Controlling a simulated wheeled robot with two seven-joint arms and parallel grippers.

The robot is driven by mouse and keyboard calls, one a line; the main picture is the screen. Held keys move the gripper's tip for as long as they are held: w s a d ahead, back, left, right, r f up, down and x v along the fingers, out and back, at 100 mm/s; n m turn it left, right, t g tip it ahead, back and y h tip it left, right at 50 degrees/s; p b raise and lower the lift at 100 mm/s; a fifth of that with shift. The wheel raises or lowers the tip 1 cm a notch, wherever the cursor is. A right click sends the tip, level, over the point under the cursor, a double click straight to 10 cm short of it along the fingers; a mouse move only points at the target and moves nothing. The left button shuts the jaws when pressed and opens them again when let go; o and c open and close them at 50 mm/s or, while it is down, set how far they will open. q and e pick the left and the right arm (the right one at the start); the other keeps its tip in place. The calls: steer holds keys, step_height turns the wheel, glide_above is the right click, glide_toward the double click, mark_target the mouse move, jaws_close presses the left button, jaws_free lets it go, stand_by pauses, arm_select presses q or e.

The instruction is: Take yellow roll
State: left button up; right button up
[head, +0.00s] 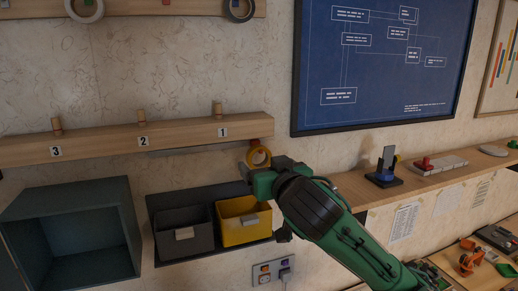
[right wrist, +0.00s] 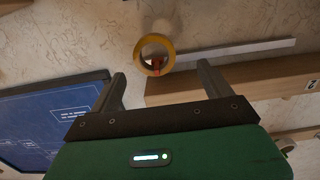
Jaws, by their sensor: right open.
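The yellow roll (head: 250,157) is a ring of tape below the right end of the numbered wooden rail, against the wall. It also shows in the right wrist view (right wrist: 140,58), with a small red piece (right wrist: 157,64) at its inner edge. My right gripper (right wrist: 160,74) is open, with one finger to each side of the roll's line. The roll appears just beyond the fingertips, apart from both. In the head view the green right arm (head: 318,209) reaches up from the lower right, and its hand partly hides the fingers. My left gripper is not in view.
The wooden rail (head: 105,144) carries pegs numbered 1, 2 and 3. Below it are a grey bin (head: 186,246), a yellow bin (head: 243,234) and an open teal box (head: 66,200). A shelf (head: 345,190) with small items runs right. Other rolls hang at the top left.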

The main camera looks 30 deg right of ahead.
mark_target(266, 163)
steer(key=p+x, duration=0.2)
steer(key=x, duration=0.1)
steer(key=p+x, duration=0.1)
steer(key=x, duration=0.1)
steer(key=shift+w+d, duration=0.1)
steer(key=shift+d, duration=0.3)
steer(key=shift+r, duration=0.1)
steer(key=c, duration=1.1)
